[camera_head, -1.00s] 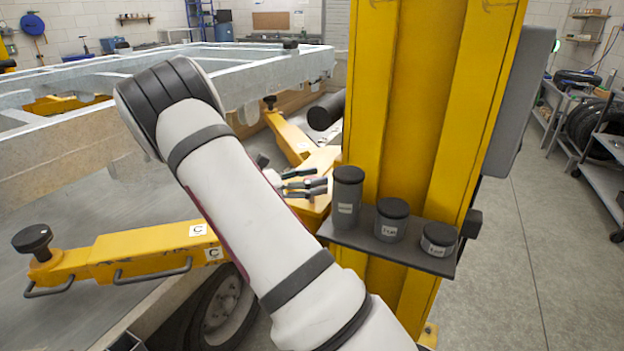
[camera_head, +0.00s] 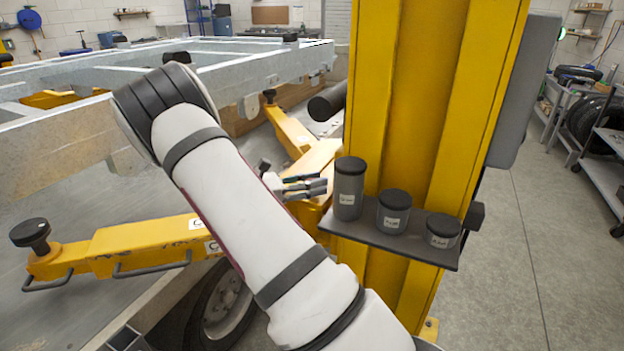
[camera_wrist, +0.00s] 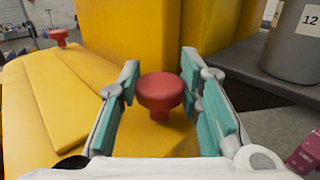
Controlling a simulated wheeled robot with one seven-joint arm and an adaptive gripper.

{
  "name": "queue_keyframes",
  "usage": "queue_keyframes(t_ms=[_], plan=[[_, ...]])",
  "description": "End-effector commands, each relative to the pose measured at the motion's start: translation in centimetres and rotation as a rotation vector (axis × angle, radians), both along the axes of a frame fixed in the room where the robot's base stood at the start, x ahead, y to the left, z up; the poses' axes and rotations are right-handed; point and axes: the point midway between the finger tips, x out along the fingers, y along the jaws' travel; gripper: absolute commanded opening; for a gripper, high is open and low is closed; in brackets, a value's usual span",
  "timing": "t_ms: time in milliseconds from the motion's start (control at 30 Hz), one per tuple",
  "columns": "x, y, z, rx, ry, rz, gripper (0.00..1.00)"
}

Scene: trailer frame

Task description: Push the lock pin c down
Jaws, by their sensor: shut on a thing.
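In the wrist view a red mushroom-shaped knob on a short stem, the lock pin (camera_wrist: 160,91), stands on the yellow lift arm (camera_wrist: 60,105). My gripper (camera_wrist: 161,88) has its two teal-padded fingers on either side of the knob and is shut on it. No letter shows beside this knob. In the head view my gripper (camera_head: 322,186) is at the yellow arms' pivot beside the post, and the pin there is hidden. The yellow arm (camera_head: 150,245) at left carries C labels. A second red knob (camera_wrist: 59,36) stands farther off at upper left.
The yellow post (camera_head: 430,120) rises close to the right of my gripper. A dark shelf (camera_head: 400,243) on it holds three grey cylinders, the tallest (camera_head: 348,190) nearest my fingers. A metal trailer frame (camera_head: 60,140) lies to the left.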

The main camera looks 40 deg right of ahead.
Motion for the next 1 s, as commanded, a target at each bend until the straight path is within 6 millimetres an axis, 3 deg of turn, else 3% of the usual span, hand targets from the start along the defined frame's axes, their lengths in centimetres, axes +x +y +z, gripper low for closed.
queue_keyframes(t_ms=[67,100,167,567,767,1000], plan=[[0.0,0.1,-0.5,0.013,0.001,0.002,0.00],[0.0,0.1,-0.6,0.014,0.001,0.002,0.37],[0.0,0.1,-0.5,0.013,0.002,0.002,0.51],[0.2,0.4,-0.3,0.008,0.001,0.003,0.52],[1.6,3.1,-0.4,0.008,0.001,0.006,0.52],[3.7,7.5,-0.4,0.009,0.000,0.005,0.52]])
